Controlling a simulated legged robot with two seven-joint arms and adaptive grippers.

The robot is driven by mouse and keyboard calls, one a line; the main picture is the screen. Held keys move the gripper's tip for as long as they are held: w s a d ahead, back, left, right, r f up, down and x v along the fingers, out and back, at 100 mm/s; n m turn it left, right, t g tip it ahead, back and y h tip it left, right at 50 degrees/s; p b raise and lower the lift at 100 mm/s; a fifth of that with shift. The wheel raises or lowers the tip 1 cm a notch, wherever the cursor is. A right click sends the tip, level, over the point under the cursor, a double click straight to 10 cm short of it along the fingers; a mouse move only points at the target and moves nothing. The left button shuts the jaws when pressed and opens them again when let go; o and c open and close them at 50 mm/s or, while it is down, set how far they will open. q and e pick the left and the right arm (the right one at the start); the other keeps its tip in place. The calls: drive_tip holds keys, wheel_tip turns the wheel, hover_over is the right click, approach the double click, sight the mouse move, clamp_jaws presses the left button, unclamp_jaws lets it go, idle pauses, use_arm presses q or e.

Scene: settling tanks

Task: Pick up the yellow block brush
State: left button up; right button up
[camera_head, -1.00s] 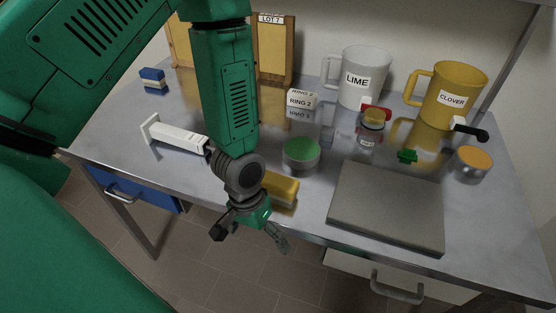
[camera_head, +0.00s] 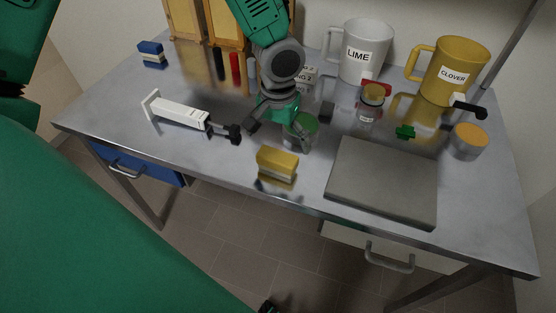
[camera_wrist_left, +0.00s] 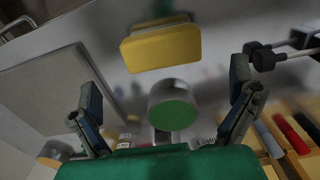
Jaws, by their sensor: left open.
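The yellow block brush (camera_head: 277,158) lies near the front edge of the table, yellow side up over a pale layer. In the left wrist view the yellow block brush (camera_wrist_left: 162,47) shows ahead, between and beyond the open fingers. My left gripper (camera_head: 276,136) is open and empty, behind the brush in the head view and apart from it. It points down beside the green-topped round tin (camera_head: 307,122), which it partly covers. In the left wrist view the tin (camera_wrist_left: 172,108) sits between the fingers of my left gripper (camera_wrist_left: 164,84).
A white-handled tool (camera_head: 180,111) lies left of the brush. A grey slab (camera_head: 384,180) lies to the right. A glass jar (camera_head: 370,104), an orange-topped tin (camera_head: 469,142), a white jug (camera_head: 363,52) and a yellow jug (camera_head: 452,72) stand behind. The table front by the brush is clear.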

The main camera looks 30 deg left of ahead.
sight(277, 155)
use_arm(q)
wheel_tip(277, 155, down, 2)
drive_tip(key=shift+s+f, duration=0.1)
wheel_tip(277, 155, down, 4)
drive_tip(key=shift+a+f+p, duration=0.1)
drive_tip(key=shift+f+p, duration=0.1)
drive_tip(key=shift+p, duration=0.1)
drive_tip(key=c, duration=1)
